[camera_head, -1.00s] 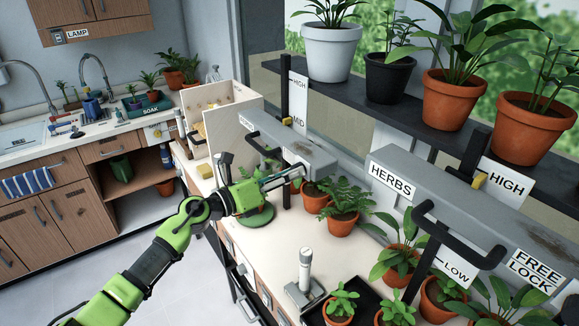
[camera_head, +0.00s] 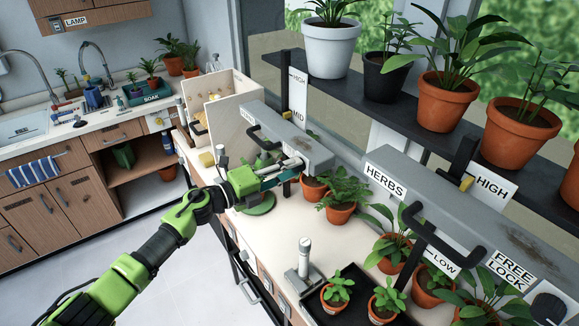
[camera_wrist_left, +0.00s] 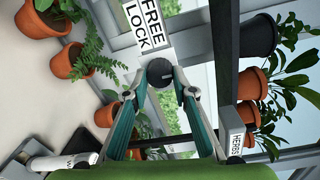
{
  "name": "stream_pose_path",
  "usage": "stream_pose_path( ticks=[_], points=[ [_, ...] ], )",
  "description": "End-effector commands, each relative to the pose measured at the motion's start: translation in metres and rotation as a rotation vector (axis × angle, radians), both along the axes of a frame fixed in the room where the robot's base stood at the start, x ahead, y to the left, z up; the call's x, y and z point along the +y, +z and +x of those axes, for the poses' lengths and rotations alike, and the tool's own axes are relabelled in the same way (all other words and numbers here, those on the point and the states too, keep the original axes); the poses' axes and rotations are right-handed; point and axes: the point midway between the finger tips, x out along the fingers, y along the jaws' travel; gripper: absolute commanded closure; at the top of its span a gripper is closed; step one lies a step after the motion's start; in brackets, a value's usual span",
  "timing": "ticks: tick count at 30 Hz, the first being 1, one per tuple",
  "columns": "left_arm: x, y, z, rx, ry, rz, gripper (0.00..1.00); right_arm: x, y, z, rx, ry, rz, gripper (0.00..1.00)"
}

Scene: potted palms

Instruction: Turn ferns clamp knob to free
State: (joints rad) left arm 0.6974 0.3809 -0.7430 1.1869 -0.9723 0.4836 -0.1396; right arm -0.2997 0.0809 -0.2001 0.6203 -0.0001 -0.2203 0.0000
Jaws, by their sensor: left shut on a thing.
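The ferns clamp is a long grey housing (camera_head: 303,142) over the bench, with potted ferns (camera_head: 343,194) beneath its right end. My left gripper (camera_head: 299,164) reaches to the front face of that end, and its fingers hide the knob in the head view. In the left wrist view, the dark round knob (camera_wrist_left: 160,72) sits between the two fingertips of my left gripper (camera_wrist_left: 161,80), which is shut on it. The FREE LOCK label (camera_wrist_left: 143,25) is beside the knob. A small light mark shows on the knob; its exact setting is hard to read. My right gripper is out of view.
The grey herbs housing (camera_head: 450,190), with a black handle (camera_head: 440,235) and its own FREE LOCK label (camera_head: 507,270), is at right. A lamp-like metal tool (camera_head: 304,262) stands on the bench. A shelf of pots is above.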

Motion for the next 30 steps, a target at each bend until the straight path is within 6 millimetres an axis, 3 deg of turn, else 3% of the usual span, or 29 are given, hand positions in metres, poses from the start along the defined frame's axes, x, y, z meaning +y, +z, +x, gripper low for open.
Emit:
stream_pose_path(
  ticks=[19, 20, 21, 30],
  points=[
    [-0.0002, 0.0003, 0.0002, 0.039, 0.0, -0.029, 0.97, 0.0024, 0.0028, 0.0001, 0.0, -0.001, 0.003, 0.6],
    [-0.0002, 0.0003, 0.0002, 0.039, 0.0, -0.029, 0.68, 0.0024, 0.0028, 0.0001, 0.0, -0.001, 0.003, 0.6],
    [-0.0002, 0.0003, 0.0001, 0.038, 0.0, -0.028, 0.58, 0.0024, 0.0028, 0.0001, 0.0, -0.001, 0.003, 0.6],
    [0.0, 0.0002, 0.0, 0.037, 0.0, -0.028, 0.58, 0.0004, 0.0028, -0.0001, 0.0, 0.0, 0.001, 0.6]
  ],
)
